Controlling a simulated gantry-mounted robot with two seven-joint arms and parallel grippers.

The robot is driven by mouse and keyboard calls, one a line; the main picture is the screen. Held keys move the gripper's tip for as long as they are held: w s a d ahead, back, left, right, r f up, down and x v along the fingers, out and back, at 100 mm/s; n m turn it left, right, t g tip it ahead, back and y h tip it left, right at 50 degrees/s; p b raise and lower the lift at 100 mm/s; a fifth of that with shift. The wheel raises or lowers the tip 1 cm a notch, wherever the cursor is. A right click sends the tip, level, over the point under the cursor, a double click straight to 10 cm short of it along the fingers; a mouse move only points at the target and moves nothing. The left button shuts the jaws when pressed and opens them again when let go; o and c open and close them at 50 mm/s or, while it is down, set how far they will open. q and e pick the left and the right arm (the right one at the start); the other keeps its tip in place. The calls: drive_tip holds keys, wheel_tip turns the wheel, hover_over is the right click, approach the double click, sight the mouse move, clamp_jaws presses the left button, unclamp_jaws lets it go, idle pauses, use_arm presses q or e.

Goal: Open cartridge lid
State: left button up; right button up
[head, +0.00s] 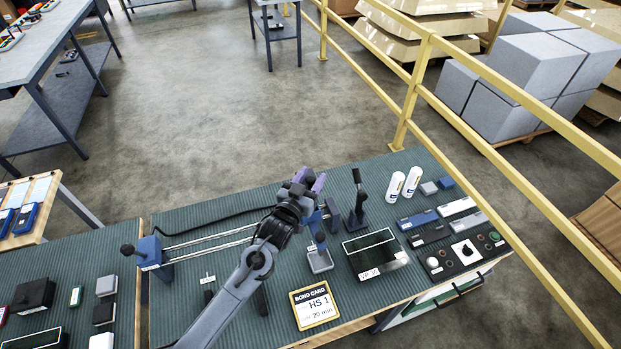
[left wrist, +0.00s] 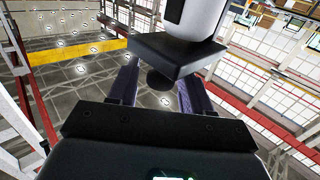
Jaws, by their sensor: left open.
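A low black box (head: 380,266) with a pale-edged dark top and a label like "CP 30" sits on the green ribbed bench mat; its top looks closed. I cannot tell for certain whether this is the cartridge. My left gripper (head: 308,182) is open above the bench, left of the box and apart from it. In the left wrist view, its two purple fingers (left wrist: 157,88) are spread, with a black block and pale cylinder beyond them that I cannot identify. My right gripper is not in view.
Two white bottles (head: 396,186) and a black lever stand (head: 357,204) rise behind the box. A switch panel (head: 464,253) lies to its right. A small grey lever block (head: 319,258) and a yellow bond card (head: 315,305) lie to its left. A yellow railing (head: 470,133) runs behind.

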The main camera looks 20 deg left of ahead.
use_arm(q)
clamp_jaws()
idle(0.3)
drive_tip(key=shift+r, duration=0.1)
